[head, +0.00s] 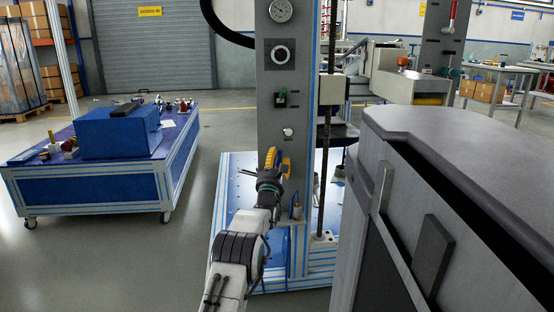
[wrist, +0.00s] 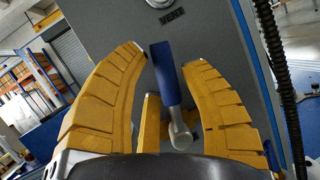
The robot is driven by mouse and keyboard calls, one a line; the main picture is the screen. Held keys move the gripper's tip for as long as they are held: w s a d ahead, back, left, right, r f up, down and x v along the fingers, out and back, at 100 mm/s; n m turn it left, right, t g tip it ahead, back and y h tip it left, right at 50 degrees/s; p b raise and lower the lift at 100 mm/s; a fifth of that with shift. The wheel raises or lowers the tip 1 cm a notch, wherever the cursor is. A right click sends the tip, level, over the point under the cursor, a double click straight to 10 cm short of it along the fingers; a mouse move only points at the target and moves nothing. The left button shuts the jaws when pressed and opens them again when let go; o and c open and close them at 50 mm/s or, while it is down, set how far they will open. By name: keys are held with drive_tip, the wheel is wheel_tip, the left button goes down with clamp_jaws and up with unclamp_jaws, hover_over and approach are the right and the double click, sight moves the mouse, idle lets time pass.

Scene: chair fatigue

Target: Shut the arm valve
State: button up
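The valve lever has a blue handle (wrist: 164,72) and a silver pivot (wrist: 180,134), on the grey column face in the wrist view. The handle points up in that picture, tilted slightly left. In the head view my gripper (head: 276,160) is at the front of the grey column (head: 284,105), below a white round knob (head: 288,132). The lever is hidden behind my gripper there.
A large grey cabinet (head: 450,150) stands close on the right. A blue cart (head: 95,185) is at left, with clear floor before it.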

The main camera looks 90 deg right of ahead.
drive_tip(key=o, duration=0.4)
drive_tip(key=shift+s+r, duration=0.15)
drive_tip(key=shift+c, duration=0.2)
drive_tip(key=shift+a, duration=0.1)
drive_tip(key=v, duration=1.2)
idle(0.4)
